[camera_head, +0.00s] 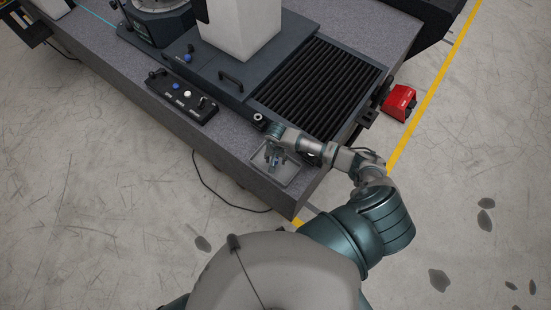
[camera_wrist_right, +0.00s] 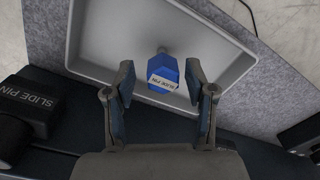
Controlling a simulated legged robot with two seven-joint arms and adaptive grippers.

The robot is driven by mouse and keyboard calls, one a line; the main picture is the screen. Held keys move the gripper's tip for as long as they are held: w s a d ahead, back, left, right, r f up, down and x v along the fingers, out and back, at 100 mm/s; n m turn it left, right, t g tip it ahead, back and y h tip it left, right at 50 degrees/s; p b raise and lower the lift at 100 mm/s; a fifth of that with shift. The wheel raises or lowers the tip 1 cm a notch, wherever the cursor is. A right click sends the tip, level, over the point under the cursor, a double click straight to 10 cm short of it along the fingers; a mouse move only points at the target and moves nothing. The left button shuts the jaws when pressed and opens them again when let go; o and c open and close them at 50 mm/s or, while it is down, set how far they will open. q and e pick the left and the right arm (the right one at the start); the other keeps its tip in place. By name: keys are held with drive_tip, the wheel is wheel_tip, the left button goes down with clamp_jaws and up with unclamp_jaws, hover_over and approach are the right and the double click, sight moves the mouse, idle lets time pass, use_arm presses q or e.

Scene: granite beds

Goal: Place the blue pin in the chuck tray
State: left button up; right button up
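The blue pin (camera_wrist_right: 162,74), with a white "SLIDE PIN" label and a short grey shaft, is inside the outline of the shallow grey tray (camera_wrist_right: 218,48) in the right wrist view. The tray (camera_head: 289,171) sits at the near corner of the granite bed in the head view. My right gripper (camera_wrist_right: 160,82) is open, its fingers on either side of the pin with gaps showing. In the head view my right gripper (camera_head: 271,160) is over the tray and hides the pin. I cannot tell whether the pin touches the tray floor. My left gripper is not in view.
A black block marked "SLIDE PIN" (camera_wrist_right: 28,106) stands beside the tray. A control box (camera_head: 182,96) with knobs, a ribbed black cover (camera_head: 318,88) and a white column (camera_head: 240,25) are on the bed. A red pedal (camera_head: 399,102) is on the floor.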

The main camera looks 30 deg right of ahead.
sight(276, 159)
drive_tip(key=shift+a+r, duration=0.1)
drive_tip(key=shift+r, duration=0.1)
wheel_tip(276, 159, up, 12)
drive_tip(key=shift+b, duration=0.45)
drive_tip(key=shift+f, duration=0.1)
idle(0.4)
